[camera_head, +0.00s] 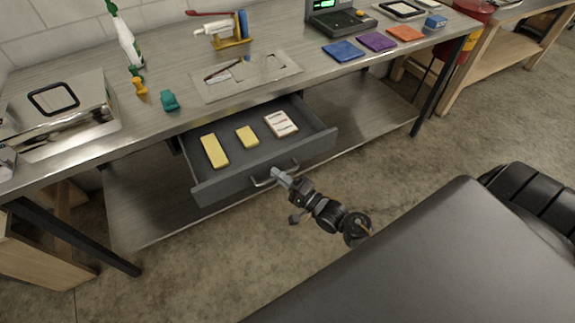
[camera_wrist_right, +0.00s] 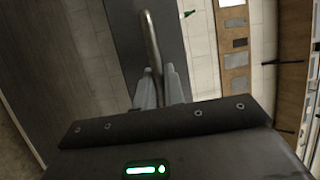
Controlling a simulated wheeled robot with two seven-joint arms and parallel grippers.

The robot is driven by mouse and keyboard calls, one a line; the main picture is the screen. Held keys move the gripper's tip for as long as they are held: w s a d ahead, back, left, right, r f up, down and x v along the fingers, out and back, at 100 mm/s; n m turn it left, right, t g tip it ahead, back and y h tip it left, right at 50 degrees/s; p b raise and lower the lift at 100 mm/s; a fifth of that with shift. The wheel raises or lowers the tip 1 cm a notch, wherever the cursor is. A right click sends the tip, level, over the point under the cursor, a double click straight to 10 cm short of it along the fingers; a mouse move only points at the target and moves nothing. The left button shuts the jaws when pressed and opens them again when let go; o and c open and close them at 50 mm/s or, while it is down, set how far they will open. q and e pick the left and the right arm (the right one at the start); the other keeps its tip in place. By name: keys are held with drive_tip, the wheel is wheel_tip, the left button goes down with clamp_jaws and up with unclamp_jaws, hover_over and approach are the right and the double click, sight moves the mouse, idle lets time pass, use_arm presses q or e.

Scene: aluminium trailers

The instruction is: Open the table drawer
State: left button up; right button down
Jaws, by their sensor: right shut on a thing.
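The table drawer (camera_head: 263,150) is grey and stands pulled out from under the metal workbench (camera_head: 180,92). Inside it lie a long yellow block (camera_head: 214,151), a smaller yellow block (camera_head: 247,137) and a white pack with red marks (camera_head: 281,123). My right gripper (camera_head: 278,174) is at the drawer's front, shut on the metal bar handle (camera_head: 262,182). In the right wrist view the handle (camera_wrist_right: 150,42) runs between the two fingers (camera_wrist_right: 161,88). My left gripper is not in view.
On the bench stand a spray bottle (camera_head: 126,40), a green item (camera_head: 169,100), a flat metal plate (camera_head: 247,75), a scale (camera_head: 340,18) and coloured cloths (camera_head: 377,41). A lower shelf (camera_head: 145,200) is below the drawer. The concrete floor in front is clear.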

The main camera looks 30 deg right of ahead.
drive_tip(key=shift+s+a, duration=0.1)
drive_tip(key=shift+s, duration=0.05)
drive_tip(key=c, duration=1.8)
unclamp_jaws()
drive_tip(key=b+v, duration=0.2)
drive_tip(key=v, duration=0.8)
drive_tip(key=shift+s, duration=0.4)
